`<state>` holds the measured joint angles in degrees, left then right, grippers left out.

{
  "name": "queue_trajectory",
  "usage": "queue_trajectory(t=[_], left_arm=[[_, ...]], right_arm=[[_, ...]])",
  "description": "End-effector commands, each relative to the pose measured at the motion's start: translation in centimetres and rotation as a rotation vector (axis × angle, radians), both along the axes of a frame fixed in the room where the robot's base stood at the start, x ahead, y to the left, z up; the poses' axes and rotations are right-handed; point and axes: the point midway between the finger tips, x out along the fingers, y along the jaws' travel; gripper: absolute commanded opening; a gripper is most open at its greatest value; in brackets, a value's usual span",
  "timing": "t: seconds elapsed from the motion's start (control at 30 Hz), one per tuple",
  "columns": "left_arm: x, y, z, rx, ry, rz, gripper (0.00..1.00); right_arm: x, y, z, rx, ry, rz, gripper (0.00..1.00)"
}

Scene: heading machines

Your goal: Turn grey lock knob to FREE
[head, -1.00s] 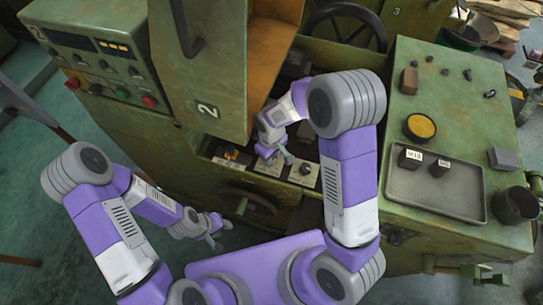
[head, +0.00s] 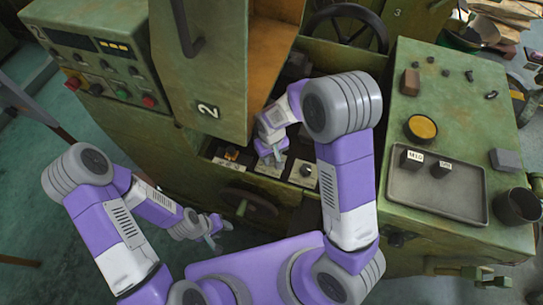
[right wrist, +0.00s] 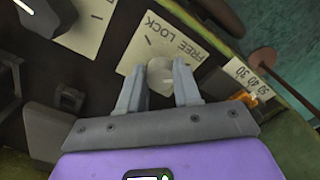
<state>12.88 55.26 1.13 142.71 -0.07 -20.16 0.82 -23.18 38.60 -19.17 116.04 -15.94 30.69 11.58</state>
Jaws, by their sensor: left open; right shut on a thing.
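The grey lock knob (right wrist: 160,75) sits on a pale plate (right wrist: 155,38) lettered FREE and LOCK in the right wrist view. My right gripper (right wrist: 158,88) is shut on the knob, with one finger on each side of it. Which word the knob points to I cannot tell. In the head view my right gripper (head: 275,157) reaches down into the machine's recess and hides the knob. My left gripper (head: 212,232) is open and empty, low in front of the machine, away from the knob.
Another dark knob on a pale plate (head: 305,170) is just right of my right gripper. The green door marked 2 (head: 205,80) stands close on the left. A handwheel (head: 248,204) is below. A grey tray (head: 437,205) with labelled blocks lies on the right bench.

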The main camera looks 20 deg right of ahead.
Motion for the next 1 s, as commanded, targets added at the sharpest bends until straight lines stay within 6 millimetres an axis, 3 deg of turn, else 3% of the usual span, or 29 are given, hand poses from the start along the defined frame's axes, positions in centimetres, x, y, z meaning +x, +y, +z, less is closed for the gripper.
queue_trajectory(t=[0.13, 0.17, 0.33, 0.67, 1.0], left_arm=[[0.0, 0.0, 0.0, 0.000, 0.000, 0.000, 0.43], [0.0, 0.0, 0.0, 0.000, 0.000, 0.000, 0.43], [0.0, 0.0, 0.0, 0.000, 0.000, 0.000, 0.43], [0.0, 0.0, 0.1, 0.000, 0.000, 0.000, 0.43], [0.0, 0.0, 1.5, 0.000, 0.000, 0.000, 0.43]], right_arm=[[0.1, 0.0, 0.0, 0.000, -0.001, -0.003, 0.02], [0.1, 0.0, 0.0, 0.000, -0.001, -0.003, 0.34], [0.0, 0.0, 0.0, 0.000, -0.001, -0.002, 0.58], [0.0, 0.0, 0.5, 0.000, -0.001, 0.000, 0.58], [0.1, 0.0, 6.0, 0.002, -0.005, -0.001, 0.58]])
